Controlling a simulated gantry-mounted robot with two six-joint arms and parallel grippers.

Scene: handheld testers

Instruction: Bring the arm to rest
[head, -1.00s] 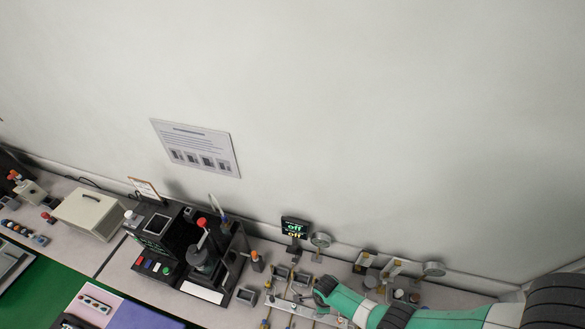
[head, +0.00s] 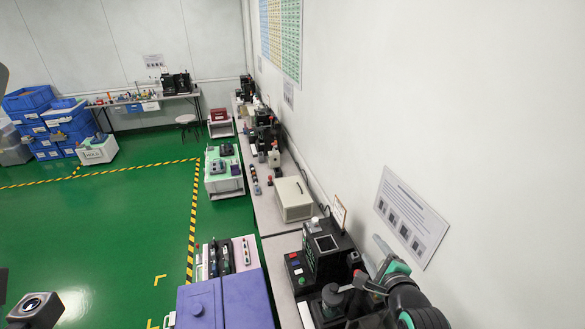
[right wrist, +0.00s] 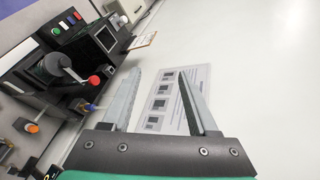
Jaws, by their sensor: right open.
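My right gripper (head: 368,258) is at the lower right of the head view, beside the wall and above the bench with the black tester station (head: 325,255). In the right wrist view the two grey fingers of the right gripper (right wrist: 161,80) stand apart with nothing between them. The wall sheet with small pictures (right wrist: 172,98) shows behind the fingers. The black station with a red-knobbed lever (right wrist: 92,81) lies to their left. I make out no gripper of my left arm.
A long bench with a beige box (head: 293,199) runs along the right wall. A purple case (head: 222,302) and a pink-topped cart (head: 246,254) stand at the front. Blue crates (head: 30,98) are stacked at the far left. Green floor (head: 110,225) is open at the left.

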